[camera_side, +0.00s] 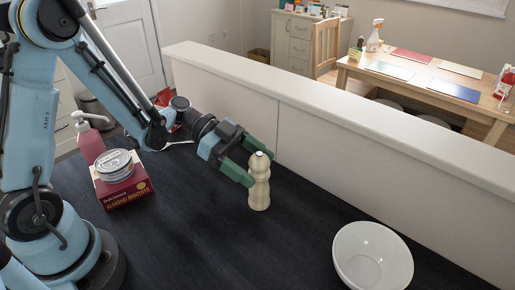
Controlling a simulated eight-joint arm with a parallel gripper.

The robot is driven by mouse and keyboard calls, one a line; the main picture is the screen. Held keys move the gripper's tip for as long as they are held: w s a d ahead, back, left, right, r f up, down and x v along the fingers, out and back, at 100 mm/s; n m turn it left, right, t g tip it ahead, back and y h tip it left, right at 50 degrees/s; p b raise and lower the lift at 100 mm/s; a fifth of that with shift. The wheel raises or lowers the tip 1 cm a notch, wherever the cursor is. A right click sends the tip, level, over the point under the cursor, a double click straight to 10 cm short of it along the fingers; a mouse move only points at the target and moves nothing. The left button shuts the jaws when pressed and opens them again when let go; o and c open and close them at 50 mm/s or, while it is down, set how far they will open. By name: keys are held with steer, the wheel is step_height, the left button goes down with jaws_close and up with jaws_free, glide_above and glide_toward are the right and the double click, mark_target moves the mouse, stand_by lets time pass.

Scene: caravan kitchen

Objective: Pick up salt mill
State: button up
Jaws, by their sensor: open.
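The salt mill (259,186) is a pale cream, turned mill with a small knob on top. It stands upright on the dark countertop (200,235), near the low partition wall. My gripper (254,167) reaches in from the upper left with green fingers. It is open, with one finger on the near left side of the mill's upper part and the other by its top on the far side. I cannot tell whether either finger touches the mill.
A white bowl (372,258) stands to the right. A low partition (330,145) borders the counter. The counter in front of the mill is clear.

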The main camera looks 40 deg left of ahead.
mark_target(267, 175)
steer(key=shift+x, duration=1.9)
jaws_close()
steer(key=shift+r, duration=0.15)
